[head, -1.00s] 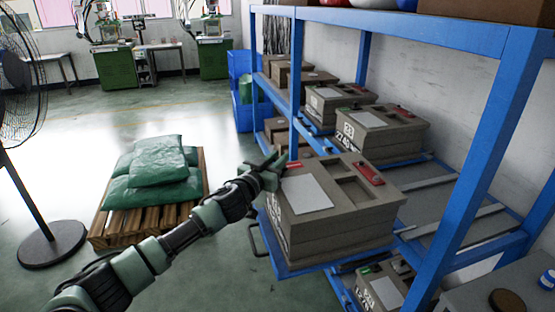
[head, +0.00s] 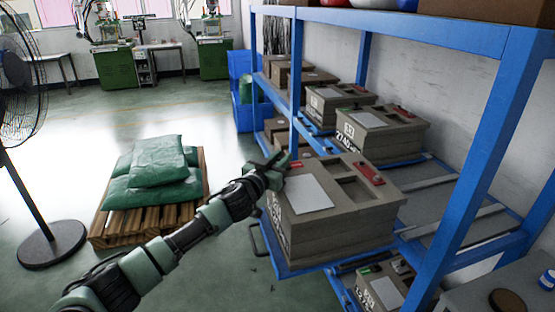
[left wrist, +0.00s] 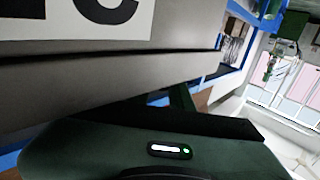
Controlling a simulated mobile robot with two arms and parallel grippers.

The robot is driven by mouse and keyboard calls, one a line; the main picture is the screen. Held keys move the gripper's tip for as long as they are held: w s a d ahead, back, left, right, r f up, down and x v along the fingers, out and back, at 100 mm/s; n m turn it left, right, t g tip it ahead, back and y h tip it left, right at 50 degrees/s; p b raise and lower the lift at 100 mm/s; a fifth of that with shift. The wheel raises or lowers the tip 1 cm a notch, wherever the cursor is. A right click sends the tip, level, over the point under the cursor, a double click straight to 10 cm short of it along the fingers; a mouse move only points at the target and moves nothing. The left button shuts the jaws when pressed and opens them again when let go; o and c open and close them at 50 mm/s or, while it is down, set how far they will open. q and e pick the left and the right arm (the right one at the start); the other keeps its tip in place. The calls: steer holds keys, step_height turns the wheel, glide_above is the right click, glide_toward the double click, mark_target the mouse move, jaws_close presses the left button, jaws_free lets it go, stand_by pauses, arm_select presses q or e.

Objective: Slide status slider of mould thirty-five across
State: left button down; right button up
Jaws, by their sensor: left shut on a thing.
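The grey mould (head: 345,217) sits on the pulled-out blue rack tray. A white label and a red part (head: 369,174) are on its top. I cannot read its whole number; the left wrist view shows only part of a black figure on a white plate (left wrist: 75,18). The status slider's red strip (head: 297,163) shows small at the mould's back left top edge. My left gripper (head: 284,161) is at that edge, shut on the slider; its fingers hide most of it. The dark green gripper body (left wrist: 110,150) is beside the mould wall. My right gripper is out of view.
Several similar moulds, one of them here (head: 382,130), stand on the blue rack (head: 466,165). A rack post (head: 294,85) rises just behind the gripper. Green sacks (head: 152,170) lie on a pallet left, near a fan (head: 20,95). Floor between is clear.

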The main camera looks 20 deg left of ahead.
arm_select(q)
steer(key=shift+w+d, duration=0.55)
steer(key=shift+d, duration=0.2)
steer(key=c, duration=1.3)
jaws_free()
steer(key=shift+s, duration=0.15)
steer(key=shift+s+a+f, duration=0.1)
steer(key=shift+s+a, duration=0.05)
steer(key=shift+s, duration=0.2)
steer(key=shift+s+a+b, duration=0.15)
steer(key=shift+s+a, duration=0.05)
steer(key=shift+s, duration=0.95)
steer(key=shift+s+a+b, duration=0.1)
steer(key=shift+s+a, duration=0.1)
steer(key=shift+s, duration=0.9)
steer(key=shift+s+a+b, duration=0.15)
steer(key=shift+s+a, duration=0.05)
steer(key=shift+s, duration=0.95)
